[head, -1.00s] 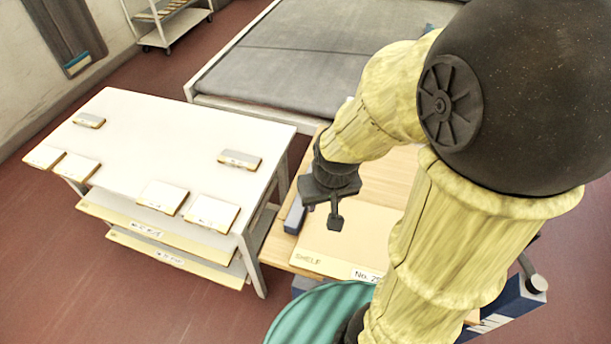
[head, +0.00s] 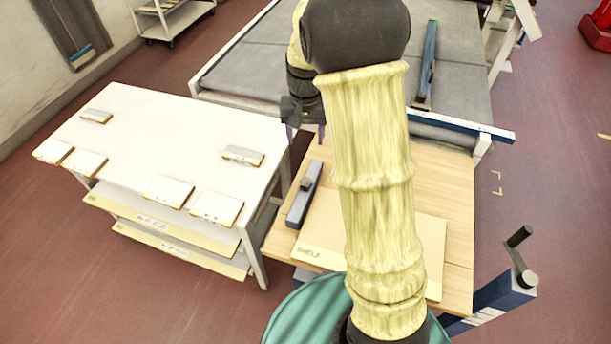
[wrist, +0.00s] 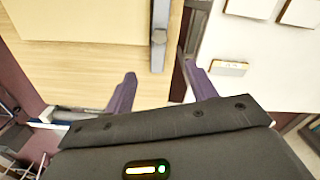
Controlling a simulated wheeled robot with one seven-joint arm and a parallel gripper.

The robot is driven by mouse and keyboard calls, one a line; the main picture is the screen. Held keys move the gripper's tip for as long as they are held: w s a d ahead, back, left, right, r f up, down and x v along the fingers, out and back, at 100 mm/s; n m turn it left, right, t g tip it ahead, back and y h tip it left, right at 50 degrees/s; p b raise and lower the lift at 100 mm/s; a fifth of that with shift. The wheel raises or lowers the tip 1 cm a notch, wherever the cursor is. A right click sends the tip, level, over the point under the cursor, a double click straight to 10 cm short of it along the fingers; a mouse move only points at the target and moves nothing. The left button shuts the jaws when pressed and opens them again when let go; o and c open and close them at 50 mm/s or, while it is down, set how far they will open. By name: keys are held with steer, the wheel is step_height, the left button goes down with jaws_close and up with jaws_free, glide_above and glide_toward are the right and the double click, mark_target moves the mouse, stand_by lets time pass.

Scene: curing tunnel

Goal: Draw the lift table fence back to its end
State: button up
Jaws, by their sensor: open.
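The lift table (head: 450,190) has a pale wooden top. Its fence (head: 304,198), a grey bar with a dark knob, lies along the left part of the top. My gripper (head: 306,133) is open and empty, beyond the far end of the fence in the head view and partly hidden by my arm. In the wrist view the fence (wrist: 160,20) runs down towards the gap between the open fingers (wrist: 159,76) of my gripper, with nothing between the tips. I cannot tell the height of the fingers above the top. My arm hides the middle of the lift table.
A flat board marked SHELF (head: 320,245) lies beside the fence. A white table (head: 150,130) with several small blocks stands close at left. A grey conveyor bed (head: 260,70) with a blue rail (head: 460,125) lies behind. A crank (head: 522,260) sticks up at right.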

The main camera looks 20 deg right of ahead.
mark_target(305, 181)
steer(key=shift+f, duration=0.1)
step_height(305, 181, down, 17)
steer(key=p, duration=0.4)
steer(key=shift+f, duration=0.15)
stand_by(0.4)
steer(key=shift+c, duration=0.5)
jaws_close()
steer(key=shift+w, duration=0.1)
